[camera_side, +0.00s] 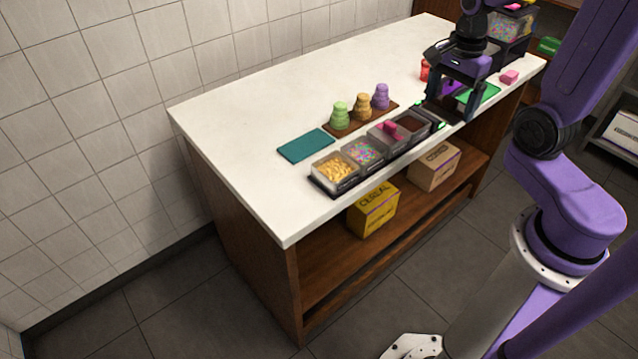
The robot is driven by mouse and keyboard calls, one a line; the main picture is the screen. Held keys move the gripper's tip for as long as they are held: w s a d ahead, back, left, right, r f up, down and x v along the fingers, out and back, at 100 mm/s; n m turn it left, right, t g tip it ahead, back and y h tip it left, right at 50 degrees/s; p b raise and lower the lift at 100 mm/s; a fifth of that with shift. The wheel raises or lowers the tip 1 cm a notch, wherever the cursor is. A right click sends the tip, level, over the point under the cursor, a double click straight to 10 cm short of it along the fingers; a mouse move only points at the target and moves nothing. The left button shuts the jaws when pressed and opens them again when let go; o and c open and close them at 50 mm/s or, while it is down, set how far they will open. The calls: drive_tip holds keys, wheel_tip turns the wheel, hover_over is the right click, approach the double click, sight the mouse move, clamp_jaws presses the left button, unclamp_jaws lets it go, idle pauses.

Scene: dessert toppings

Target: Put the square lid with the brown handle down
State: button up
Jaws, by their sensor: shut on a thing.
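My gripper (453,104) is over the far right part of the white counter, pointing down beside the end of the topping row. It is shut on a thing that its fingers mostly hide. I take this to be the square lid, but its brown handle cannot be made out. The black topping rack (323,184) holds a row of square containers: yellow pieces (335,169), colored sprinkles (364,151), one with a pink handle on top (389,129), and a dark brown topping (411,124). The rack's far end is partly hidden by my gripper.
Green, tan and purple stacked shapes stand on a brown board (340,131). A teal mat (306,146) lies at left. A green mat (482,95), a red item (425,70) and a pink block (509,77) are near my gripper. The counter's left part (235,110) is clear.

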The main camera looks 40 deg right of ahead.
drive_tip(key=a+f, duration=0.2)
drive_tip(key=a, duration=1)
drive_tip(key=a+f, duration=0.2)
drive_tip(key=a, duration=1)
hover_over(302, 203)
drive_tip(key=f, duration=0.8)
drive_tip(key=shift+s+d+f, duration=0.15)
drive_tip(key=shift+s+f, duration=0.05)
drive_tip(key=shift+f, duration=0.2)
drive_tip(key=shift+w+f, duration=0.15)
drive_tip(key=shift+f, duration=0.05)
drive_tip(key=shift+w+f, duration=0.1)
drive_tip(key=shift+f, duration=1.55)
drive_tip(key=o, duration=0.8)
drive_tip(key=shift+f, duration=0.15)
